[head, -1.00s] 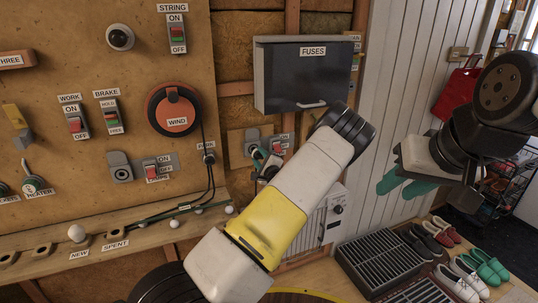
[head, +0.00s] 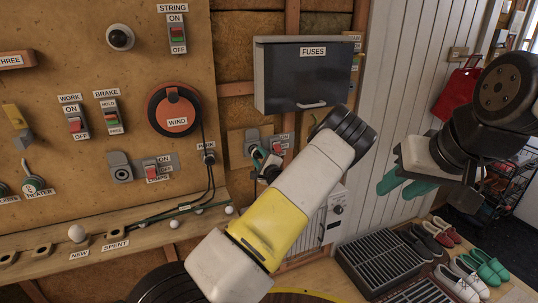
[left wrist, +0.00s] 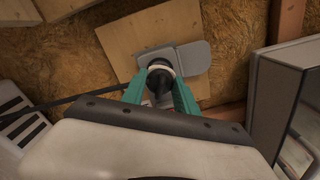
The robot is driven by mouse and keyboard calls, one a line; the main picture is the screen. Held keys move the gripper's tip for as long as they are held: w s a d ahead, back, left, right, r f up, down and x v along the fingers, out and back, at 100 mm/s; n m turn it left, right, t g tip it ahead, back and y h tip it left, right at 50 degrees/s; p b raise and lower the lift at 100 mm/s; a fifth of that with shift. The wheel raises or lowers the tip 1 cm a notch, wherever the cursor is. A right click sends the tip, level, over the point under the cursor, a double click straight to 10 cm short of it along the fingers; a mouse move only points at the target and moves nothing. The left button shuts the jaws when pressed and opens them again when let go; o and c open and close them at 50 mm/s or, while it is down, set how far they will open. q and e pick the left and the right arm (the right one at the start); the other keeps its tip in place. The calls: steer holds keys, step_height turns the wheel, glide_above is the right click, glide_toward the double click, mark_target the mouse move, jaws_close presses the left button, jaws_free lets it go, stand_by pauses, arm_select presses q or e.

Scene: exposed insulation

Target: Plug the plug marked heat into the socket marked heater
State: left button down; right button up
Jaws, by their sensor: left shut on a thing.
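My left gripper (left wrist: 160,92) is shut on a black plug (left wrist: 160,82), its teal fingers on either side. It also shows in the head view (head: 262,158), partly behind my arm. The plug is at the round socket of a grey plate (left wrist: 190,58) on a wooden board; I cannot tell how deep it sits. The plate also shows in the head view (head: 252,136), with a red switch beside it. Its label is partly hidden, and the plug's marking is not readable. My right gripper (head: 402,184) is empty, fingers apart.
A dark FUSES box (head: 305,75) hangs above the left gripper. A white heater-like box (head: 337,215) stands below it. A shelf (head: 150,232) with cables and white balls runs along the left wall. Shoes and a grate (head: 385,260) lie at right.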

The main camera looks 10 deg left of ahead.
arm_select(q)
steer(key=shift+x, duration=1.1)
steer(key=c, duration=0.9)
jaws_free()
steer(key=shift+o, duration=0.2)
steer(key=v, duration=0.7)
steer(key=shift+s+d, duration=0.2)
steer(key=shift+s, duration=0.1)
